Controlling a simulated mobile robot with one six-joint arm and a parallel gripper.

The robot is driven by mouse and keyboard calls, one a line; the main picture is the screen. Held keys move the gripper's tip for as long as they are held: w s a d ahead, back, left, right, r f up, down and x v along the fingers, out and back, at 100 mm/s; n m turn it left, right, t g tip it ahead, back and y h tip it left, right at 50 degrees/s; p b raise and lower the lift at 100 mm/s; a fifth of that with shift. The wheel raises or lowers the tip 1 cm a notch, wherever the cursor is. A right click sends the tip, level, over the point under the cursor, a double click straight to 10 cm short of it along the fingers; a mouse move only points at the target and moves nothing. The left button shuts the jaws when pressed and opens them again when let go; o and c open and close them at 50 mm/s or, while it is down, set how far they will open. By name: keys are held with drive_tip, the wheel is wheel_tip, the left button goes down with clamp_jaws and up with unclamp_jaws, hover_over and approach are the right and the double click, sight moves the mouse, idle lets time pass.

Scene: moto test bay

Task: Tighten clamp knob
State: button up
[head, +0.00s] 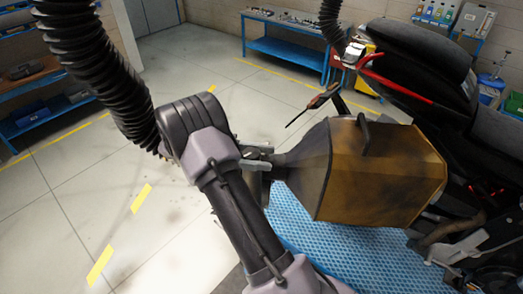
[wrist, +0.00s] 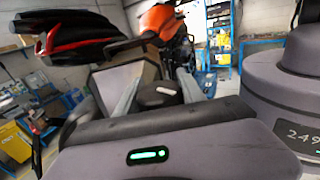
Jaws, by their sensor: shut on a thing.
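My gripper (head: 258,162) is at the narrow dark end of a funnel-shaped extraction hood (head: 385,178) in the head view. In the wrist view my gripper (wrist: 155,84) has its two grey fingers on either side of a dark rounded knob (wrist: 158,94), shut on it. A small light mark shows on the knob's top. The knob is hidden by my gripper and arm in the head view. The hood's wide yellow-brown body sits at the rear of a motorcycle (head: 425,65).
A black corrugated hose (head: 100,75) hangs at the upper left, close by my arm. A blue mat (head: 345,255) lies under the hood. A blue workbench (head: 285,45) stands at the back. The tiled floor at left is clear.

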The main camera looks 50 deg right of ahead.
drive_tip(key=shift+m+y, duration=0.3)
drive_tip(key=shift+y, duration=0.1)
drive_tip(key=o, duration=1.4)
drive_tip(key=shift+s, duration=0.1)
drive_tip(key=shift+c, duration=0.2)
